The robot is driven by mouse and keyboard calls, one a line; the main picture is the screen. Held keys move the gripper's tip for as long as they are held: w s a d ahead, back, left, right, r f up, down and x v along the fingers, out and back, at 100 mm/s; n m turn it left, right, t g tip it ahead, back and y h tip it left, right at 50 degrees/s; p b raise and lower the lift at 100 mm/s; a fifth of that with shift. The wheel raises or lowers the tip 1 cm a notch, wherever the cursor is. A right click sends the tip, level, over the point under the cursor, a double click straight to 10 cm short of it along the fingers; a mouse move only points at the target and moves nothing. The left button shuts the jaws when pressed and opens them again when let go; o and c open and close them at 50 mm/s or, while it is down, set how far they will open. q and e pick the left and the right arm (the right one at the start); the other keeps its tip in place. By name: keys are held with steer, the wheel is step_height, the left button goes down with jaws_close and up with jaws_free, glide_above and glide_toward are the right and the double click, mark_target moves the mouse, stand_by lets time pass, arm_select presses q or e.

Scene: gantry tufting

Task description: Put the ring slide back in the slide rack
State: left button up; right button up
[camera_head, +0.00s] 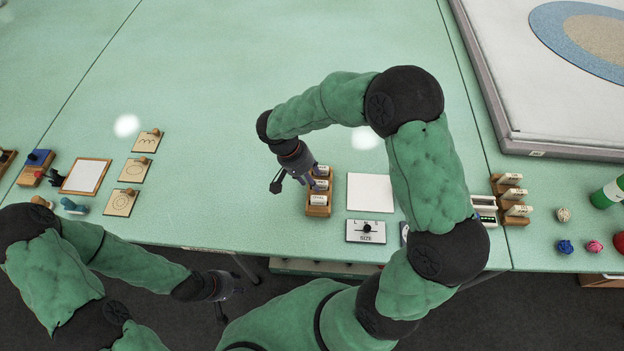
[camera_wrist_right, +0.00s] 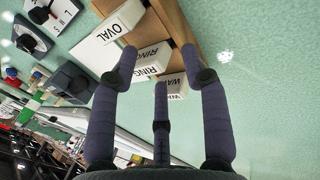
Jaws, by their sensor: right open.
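The slide rack (camera_head: 318,211) is a small wooden holder near the table's front edge, with several white-labelled slides in a row. In the right wrist view, the ring slide (camera_wrist_right: 148,62) sits in the rack (camera_wrist_right: 187,22) between the OVAL slide (camera_wrist_right: 120,20) and the WAVE slide (camera_wrist_right: 172,86). My right gripper (camera_head: 303,181) is at the rack, its fingers (camera_wrist_right: 160,62) open and spread around the ring slide's end. I cannot tell whether they touch it. My left gripper (camera_head: 228,299) hangs low at the left, off the table's front edge, too small to read.
A white square pad (camera_head: 370,192) and a SIZE dial box (camera_head: 369,231) stand right of the rack. A second wooden rack (camera_head: 512,218) with slides is farther right. Pattern cards (camera_head: 135,171) and a framed pad (camera_head: 86,176) lie left. The table behind the rack is clear.

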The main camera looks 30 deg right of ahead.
steer(key=v, duration=1)
steer(key=shift+r, duration=0.25)
